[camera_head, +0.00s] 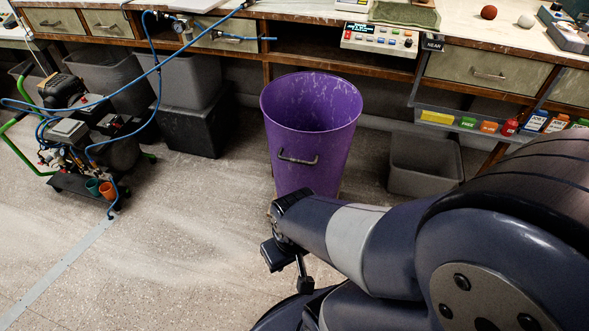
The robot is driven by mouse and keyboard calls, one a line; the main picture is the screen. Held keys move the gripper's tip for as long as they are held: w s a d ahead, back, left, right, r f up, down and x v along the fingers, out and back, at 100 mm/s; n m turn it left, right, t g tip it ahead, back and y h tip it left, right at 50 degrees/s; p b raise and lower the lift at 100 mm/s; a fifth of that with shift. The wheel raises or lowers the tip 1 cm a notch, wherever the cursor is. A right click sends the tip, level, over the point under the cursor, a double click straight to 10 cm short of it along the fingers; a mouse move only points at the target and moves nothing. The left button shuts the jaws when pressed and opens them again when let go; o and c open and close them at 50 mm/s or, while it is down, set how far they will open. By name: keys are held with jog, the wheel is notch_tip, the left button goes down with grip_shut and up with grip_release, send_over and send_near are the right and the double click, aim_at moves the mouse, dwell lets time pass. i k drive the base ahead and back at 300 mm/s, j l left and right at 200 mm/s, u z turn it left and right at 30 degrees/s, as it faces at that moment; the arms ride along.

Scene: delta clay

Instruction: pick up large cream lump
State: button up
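A cream lump (526,21) sits on the workbench top at the upper right. It looks round and pale, and no other cream lump shows for comparing its size. A reddish-brown lump (488,12) lies to its left on the same bench. The end of my arm with my gripper (284,258) is low in the middle of the view, in front of the purple bin and far from the lumps.
A tall purple bin (312,105) stands before the bench (345,38). Grey bins (425,163) sit under it. A shelf of small coloured boxes (480,126) hangs at right. A compressor cart (85,140) with blue hoses stands left. The floor at lower left is clear.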

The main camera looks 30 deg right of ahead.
aim_at(528, 21)
jog(key=z, duration=2.15)
